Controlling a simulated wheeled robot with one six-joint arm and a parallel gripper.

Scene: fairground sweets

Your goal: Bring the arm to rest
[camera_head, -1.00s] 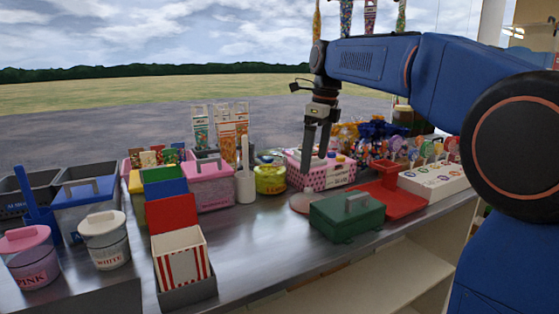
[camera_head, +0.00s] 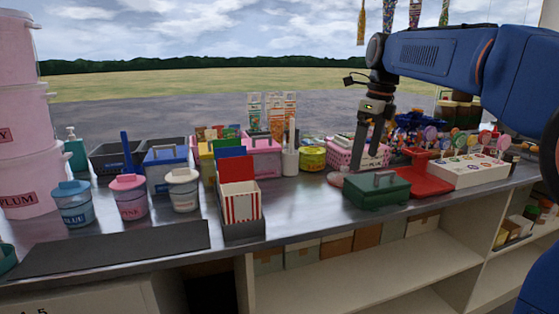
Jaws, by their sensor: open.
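My gripper (camera_head: 370,158) points down at the end of my blue arm, over the right part of the metal counter (camera_head: 300,208). Its two fingers are apart and nothing shows between them. The fingers overlap the pink dotted box (camera_head: 345,150) behind; I cannot tell whether they touch it. The green lidded box (camera_head: 370,190) with a grey handle sits just in front of the gripper, apart from it.
A red tray (camera_head: 428,183) and a white lollipop stand (camera_head: 468,172) fill the right. A striped box (camera_head: 242,204) stands at front centre. Blue (camera_head: 73,204), pink (camera_head: 129,197) and white (camera_head: 183,190) tubs stand at the left. A dark mat (camera_head: 112,248) lies bare at front left.

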